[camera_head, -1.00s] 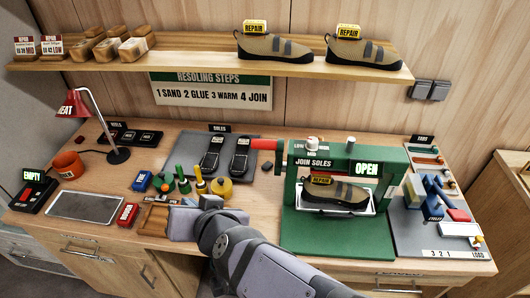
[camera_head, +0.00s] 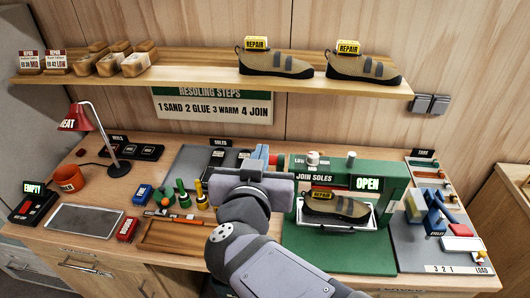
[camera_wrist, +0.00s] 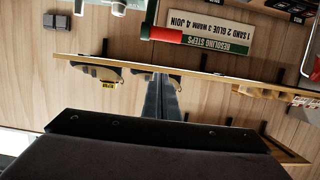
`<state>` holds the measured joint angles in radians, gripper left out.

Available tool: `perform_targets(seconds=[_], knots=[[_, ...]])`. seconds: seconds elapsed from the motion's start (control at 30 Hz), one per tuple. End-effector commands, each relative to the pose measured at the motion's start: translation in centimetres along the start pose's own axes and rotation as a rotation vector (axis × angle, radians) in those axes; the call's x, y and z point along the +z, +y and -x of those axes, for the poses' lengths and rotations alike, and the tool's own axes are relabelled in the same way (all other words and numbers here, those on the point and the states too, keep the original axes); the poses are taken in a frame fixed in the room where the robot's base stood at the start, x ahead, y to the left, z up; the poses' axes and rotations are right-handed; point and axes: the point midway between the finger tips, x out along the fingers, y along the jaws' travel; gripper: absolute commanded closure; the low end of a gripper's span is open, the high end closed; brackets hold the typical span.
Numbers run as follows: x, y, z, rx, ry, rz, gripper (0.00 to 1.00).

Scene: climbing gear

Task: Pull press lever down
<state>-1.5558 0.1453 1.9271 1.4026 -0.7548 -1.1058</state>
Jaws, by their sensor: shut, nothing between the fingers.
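The green press (camera_head: 340,245) stands at the right of the bench, with an "OPEN" sign (camera_head: 367,183) and a tan shoe (camera_head: 337,207) in it under a "REPAIR" tag. The red grip of the press lever (camera_head: 273,159) shows at the press's upper left, partly hidden by my gripper (camera_head: 259,153). My gripper is raised just left of the grip; contact cannot be told. In the wrist view, which is upside down, my shut, empty fingers (camera_wrist: 160,77) point towards the red grip (camera_wrist: 165,34), with a visible gap in the picture.
The shelf (camera_head: 200,75) with shoes runs along the wall above. The dark sole tray (camera_head: 185,165) is partly behind my arm. Glue bottles (camera_head: 183,195), a wooden tray (camera_head: 170,237) and a red lamp (camera_head: 75,118) stand left. Blue clamps (camera_head: 437,215) stand right.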

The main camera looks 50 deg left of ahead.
Motion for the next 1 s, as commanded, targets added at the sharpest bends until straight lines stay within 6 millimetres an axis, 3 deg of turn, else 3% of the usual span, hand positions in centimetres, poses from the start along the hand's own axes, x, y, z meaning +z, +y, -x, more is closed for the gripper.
perform_targets(seconds=[0.37, 1.0], knots=[[0.0, 0.0, -0.9, 0.0, -0.001, -0.001, 1.0], [0.3, 0.0, -10.1, -0.001, -0.003, 0.0, 1.0]])
